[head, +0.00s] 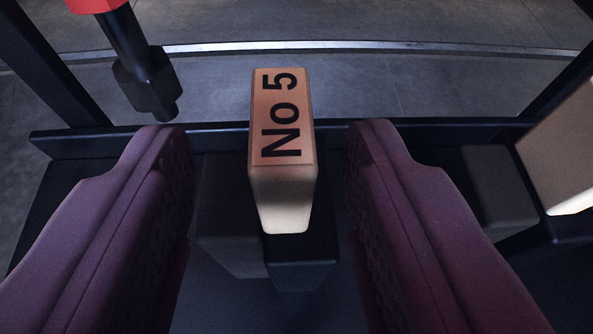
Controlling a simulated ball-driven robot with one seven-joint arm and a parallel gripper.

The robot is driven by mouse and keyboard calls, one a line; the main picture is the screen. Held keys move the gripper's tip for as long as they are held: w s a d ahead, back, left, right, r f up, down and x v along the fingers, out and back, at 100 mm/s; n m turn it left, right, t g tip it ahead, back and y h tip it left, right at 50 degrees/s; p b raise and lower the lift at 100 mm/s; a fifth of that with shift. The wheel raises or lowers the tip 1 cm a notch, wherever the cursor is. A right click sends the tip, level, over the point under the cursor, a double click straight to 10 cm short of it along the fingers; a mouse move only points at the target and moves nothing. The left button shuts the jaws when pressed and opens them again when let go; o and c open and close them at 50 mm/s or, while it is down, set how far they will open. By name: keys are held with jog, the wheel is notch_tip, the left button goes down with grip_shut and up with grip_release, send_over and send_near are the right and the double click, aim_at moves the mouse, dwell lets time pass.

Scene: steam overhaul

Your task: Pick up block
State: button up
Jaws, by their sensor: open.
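A tan wooden block (284,130) marked "No 5" in black stands upright in the middle of the head view. Its lower end meets a dark support (302,262). My gripper (265,140) is open, with one purple finger to the left of the block and one to the right. There is a visible gap between the block and each finger, and neither finger appears to touch it. The lower parts of the fingers run out of the picture.
A dark rail (430,133) runs across behind the block. A dark tool-like rod with a red top (145,75) stands at upper left. A second tan block (565,150) is cut off at the right edge, with a dark support (497,188) beside it. Grey floor lies beyond.

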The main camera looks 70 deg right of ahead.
jog(key=x, duration=0.1)
jog(key=b+x, duration=0.1)
jog(key=x, duration=0.2)
jog(key=shift+s+d+f, duration=0.15)
jog(key=shift+s+f, duration=0.1)
jog(key=shift+f, duration=0.05)
jog(key=shift+w+d+f, duration=0.1)
jog(key=shift+w+d, duration=0.15)
jog(key=shift+d, duration=0.15)
grip_shut()
dwell(0.8)
